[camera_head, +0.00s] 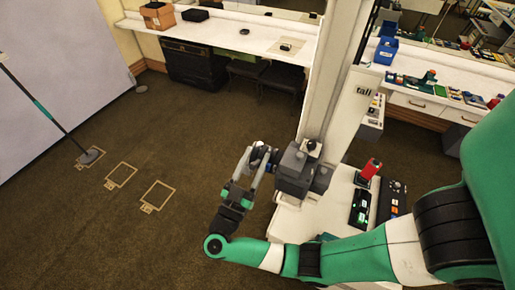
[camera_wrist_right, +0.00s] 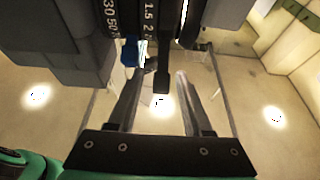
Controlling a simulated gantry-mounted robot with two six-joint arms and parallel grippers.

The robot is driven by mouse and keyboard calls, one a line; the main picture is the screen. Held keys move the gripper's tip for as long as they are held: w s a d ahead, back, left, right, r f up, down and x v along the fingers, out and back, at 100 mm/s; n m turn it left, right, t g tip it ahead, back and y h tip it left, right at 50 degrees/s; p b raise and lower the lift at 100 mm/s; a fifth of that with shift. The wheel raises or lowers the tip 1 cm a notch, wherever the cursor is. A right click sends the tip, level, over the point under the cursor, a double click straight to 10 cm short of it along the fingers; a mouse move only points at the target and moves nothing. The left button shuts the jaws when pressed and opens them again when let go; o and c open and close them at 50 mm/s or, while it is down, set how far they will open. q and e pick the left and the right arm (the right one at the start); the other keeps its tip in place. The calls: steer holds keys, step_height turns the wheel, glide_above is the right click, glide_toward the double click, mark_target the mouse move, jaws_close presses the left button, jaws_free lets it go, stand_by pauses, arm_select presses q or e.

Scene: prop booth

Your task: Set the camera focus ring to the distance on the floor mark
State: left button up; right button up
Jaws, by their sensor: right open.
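The grey camera (camera_head: 293,172) stands on a support at the white post, its lens (camera_head: 262,157) facing left. In the right wrist view the lens rings (camera_wrist_right: 148,18) carry white numbers, including 30, 50, 1.5 and 2. A dark lever (camera_wrist_right: 162,70) hangs from the rings. My right gripper (camera_head: 259,168) is at the lens; in its wrist view the fingers (camera_wrist_right: 160,78) are open, with the lever between their tips. Whether they touch it I cannot tell. Three tan floor marks, left (camera_head: 82,165), middle (camera_head: 121,187) and right (camera_head: 158,208), have small labels too small to read. My left gripper is out of view.
A white counter (camera_head: 235,34) runs along the back. A control panel (camera_head: 361,207) and a red-topped device (camera_head: 371,168) lie right of the camera. The carpet (camera_head: 190,125) between marks and camera is clear.

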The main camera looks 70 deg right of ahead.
steer(key=shift+x, duration=1)
jaws_close()
stand_by(0.7)
